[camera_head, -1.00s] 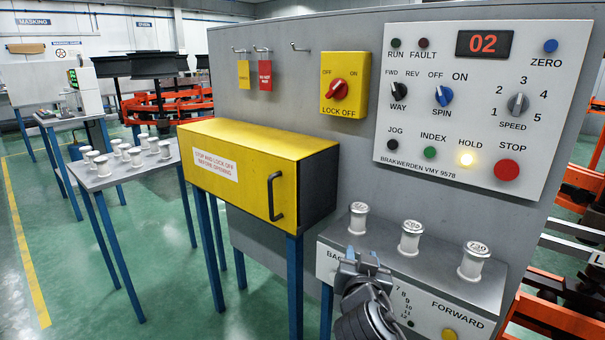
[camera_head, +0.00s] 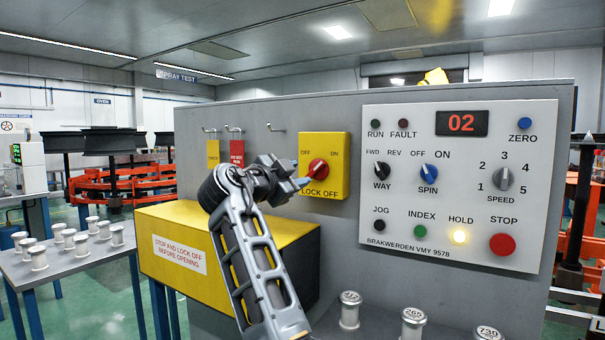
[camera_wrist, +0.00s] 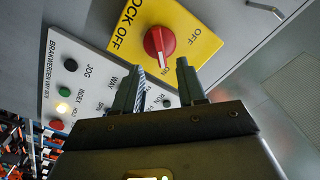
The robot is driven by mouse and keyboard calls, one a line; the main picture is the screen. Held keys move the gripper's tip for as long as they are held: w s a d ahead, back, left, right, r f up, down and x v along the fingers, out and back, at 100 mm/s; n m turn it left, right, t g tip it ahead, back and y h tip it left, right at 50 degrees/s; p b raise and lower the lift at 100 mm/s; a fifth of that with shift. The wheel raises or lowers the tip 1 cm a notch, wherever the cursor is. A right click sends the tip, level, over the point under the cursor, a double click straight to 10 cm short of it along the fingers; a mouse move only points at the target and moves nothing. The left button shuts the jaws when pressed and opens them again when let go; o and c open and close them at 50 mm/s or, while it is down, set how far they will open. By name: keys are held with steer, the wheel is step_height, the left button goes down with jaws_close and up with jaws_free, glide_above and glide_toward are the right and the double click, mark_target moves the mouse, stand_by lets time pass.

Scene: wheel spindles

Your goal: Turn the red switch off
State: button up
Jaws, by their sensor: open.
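The red switch (camera_head: 318,168) is a round knob with a pale pointer mark, on a yellow plate (camera_head: 338,145) marked OFF at upper left, ON at upper right and LOCK OFF below. My gripper (camera_head: 300,182) is just left of and slightly below the knob in the head view, in front of the plate's left edge. In the wrist view the two fingers of my gripper (camera_wrist: 158,80) stand apart with nothing between them. The red switch (camera_wrist: 159,45) lies beyond the fingertips, roughly in line with the gap, and looks untouched.
A white control panel (camera_head: 385,225) with knobs, buttons and a lit HOLD lamp (camera_head: 459,237) is right of the plate. A yellow box (camera_head: 165,225) stands below my arm. Hooks with tags (camera_head: 236,150) are left of the plate. Several spindles stand on the lower ledge.

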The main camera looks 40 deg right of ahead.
mark_target(313, 171)
steer(key=p+x, duration=0.1)
steer(key=x, duration=0.6)
steer(key=shift+f, duration=0.1)
jaws_close()
stand_by(0.3)
